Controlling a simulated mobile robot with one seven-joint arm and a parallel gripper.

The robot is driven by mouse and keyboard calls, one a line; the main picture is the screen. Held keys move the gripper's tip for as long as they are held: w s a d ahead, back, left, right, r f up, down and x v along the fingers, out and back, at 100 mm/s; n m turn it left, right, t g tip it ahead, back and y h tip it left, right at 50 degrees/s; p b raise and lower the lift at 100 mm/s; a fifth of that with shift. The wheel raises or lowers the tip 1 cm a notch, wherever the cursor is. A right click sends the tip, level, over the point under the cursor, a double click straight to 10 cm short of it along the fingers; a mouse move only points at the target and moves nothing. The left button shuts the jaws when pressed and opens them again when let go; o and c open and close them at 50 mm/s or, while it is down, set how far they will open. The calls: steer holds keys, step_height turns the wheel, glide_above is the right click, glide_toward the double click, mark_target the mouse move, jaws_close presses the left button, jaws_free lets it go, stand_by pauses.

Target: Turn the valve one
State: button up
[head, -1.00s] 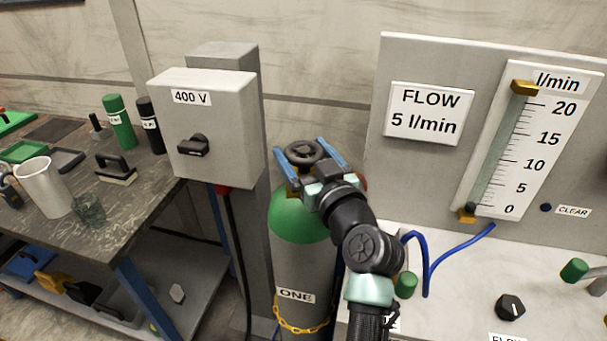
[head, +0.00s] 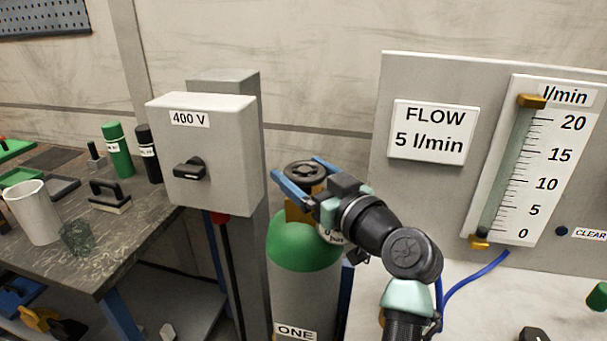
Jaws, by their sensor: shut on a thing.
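The valve (head: 306,171) is a dark round handwheel on top of a gas cylinder (head: 303,255) with a green shoulder and a grey body labelled ONE. A brass-coloured valve body (head: 297,211) shows below the wheel. My gripper (head: 297,172) has two blue fingers, one on each side of the handwheel, and is shut on it. My wrist and forearm come in from the lower right and hide part of the cylinder's right side.
A grey 400 V switch box (head: 204,152) stands close left of the cylinder. A flow panel (head: 433,180) with a gauge (head: 533,165) is at right. A workbench (head: 130,228) at left holds a white beaker (head: 33,212), a glass and bottles.

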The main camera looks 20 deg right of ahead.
steer(key=o, duration=1.1)
steer(key=b+v, duration=0.1)
steer(key=v, duration=1.2)
steer(key=shift+f, duration=0.1)
steer(key=w+a+r+m+t+h, duration=0.1)
steer(key=w+a+r+t+h, duration=0.2)
steer(key=a+r, duration=1.05)
steer(key=s+a+r+m+t+h, duration=0.1)
steer(key=s+a+r+t, duration=0.25)
steer(key=s+r, duration=0.3)
steer(key=s+a+r+t, duration=0.3)
steer(key=s+a+r, duration=0.15)
steer(key=r, duration=0.35)
steer(key=shift+m+t, duration=0.25)
steer(key=shift+m, duration=0.15)
steer(key=r+p, duration=0.8)
steer(key=d+r+p, duration=0.1)
steer(key=r+p, duration=0.3)
steer(key=r, duration=0.1)
steer(key=shift+s+r, duration=0.1)
steer(key=shift+s, duration=0.3)
